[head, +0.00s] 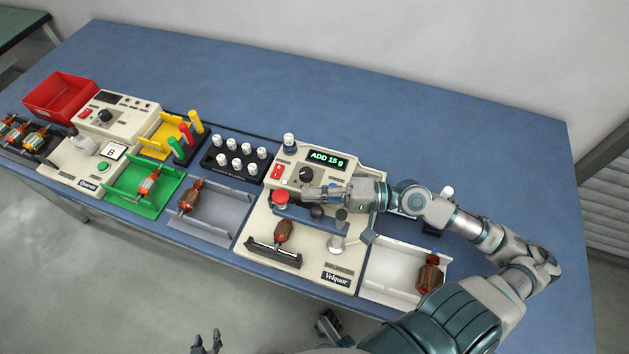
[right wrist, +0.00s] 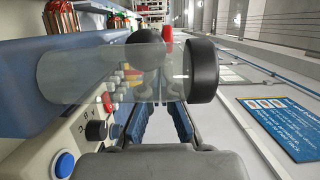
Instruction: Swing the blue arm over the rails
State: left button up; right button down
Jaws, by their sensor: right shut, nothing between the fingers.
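The balancing machine (head: 318,247) has a lit display reading "ADD 15 g". A dark blue arm (head: 293,211) runs across it behind the rails, with a black ball (head: 316,212) near its right part. A brown armature (head: 283,231) rests on the black rails (head: 272,250). My right gripper (head: 318,193) is shut and empty, above the machine just behind the black ball. Its fingers also show in the right wrist view (right wrist: 160,118), with a black ball (right wrist: 148,50) beyond them. Whether they touch the ball is unclear. My left gripper (head: 207,343) is open at the bottom edge, away from the table.
A red button (head: 281,197) and black dial (head: 306,174) sit close to my right gripper. A white tray (head: 385,277) with an armature (head: 429,273) is on the right. The back table is clear.

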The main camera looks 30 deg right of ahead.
jog(key=shift+d+r, duration=0.15)
jog(key=shift+r, duration=1.25)
jog(key=shift+d+r, duration=0.1)
jog(key=shift+r, duration=1.25)
jog(key=shift+w, duration=0.1)
